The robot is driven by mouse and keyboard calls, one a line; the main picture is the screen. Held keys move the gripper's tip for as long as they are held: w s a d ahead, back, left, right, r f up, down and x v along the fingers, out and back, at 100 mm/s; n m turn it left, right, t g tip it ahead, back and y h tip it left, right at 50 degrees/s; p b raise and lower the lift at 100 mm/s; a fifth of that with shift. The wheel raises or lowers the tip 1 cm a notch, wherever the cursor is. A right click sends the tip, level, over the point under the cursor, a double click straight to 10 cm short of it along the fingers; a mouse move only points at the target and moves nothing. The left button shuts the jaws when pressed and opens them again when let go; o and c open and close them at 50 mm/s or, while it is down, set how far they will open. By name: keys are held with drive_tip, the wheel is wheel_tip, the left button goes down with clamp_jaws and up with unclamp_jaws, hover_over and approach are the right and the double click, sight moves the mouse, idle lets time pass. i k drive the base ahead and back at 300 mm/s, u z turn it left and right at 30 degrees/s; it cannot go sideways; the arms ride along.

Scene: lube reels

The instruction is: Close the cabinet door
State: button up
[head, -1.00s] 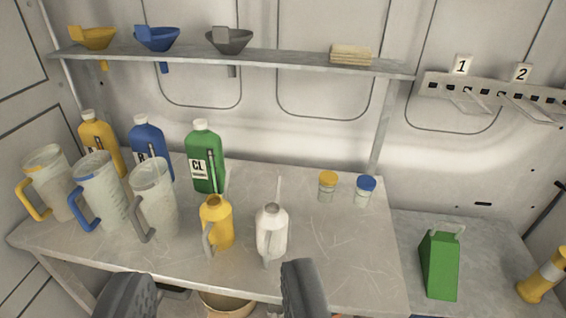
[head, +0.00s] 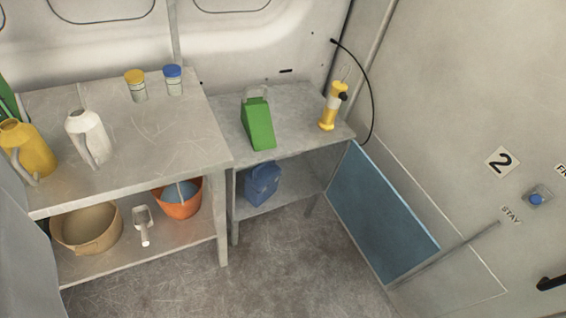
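A flat blue panel (head: 382,212) with a pale edge, which looks like the cabinet door standing open, stands at the right end of the low bench, beside the right wall. I see its broad blue face; its hinge is not clear. The space under the low bench (head: 222,130) is open to view, with a blue jug (head: 262,184) inside. My gripper does not show clearly. A blurred grey shape at the left edge may be part of me, but I cannot tell.
A green can (head: 257,122) and a yellow cylinder (head: 333,106) stand on the low bench. The taller table (head: 150,165) at left bears jugs and jars, with a tan basin (head: 88,228) and orange bucket (head: 178,197) below. The floor (head: 290,270) before the panel is clear.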

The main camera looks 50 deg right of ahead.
sight(394, 239)
drive_tip(key=k, duration=0.5)
drive_tip(key=z, duration=0.6)
drive_tip(key=i, duration=0.1)
drive_tip(key=z, duration=0.4)
drive_tip(key=k, duration=0.6)
drive_tip(key=z, duration=0.4)
drive_tip(key=i, duration=1.35)
drive_tip(key=u, duration=0.15)
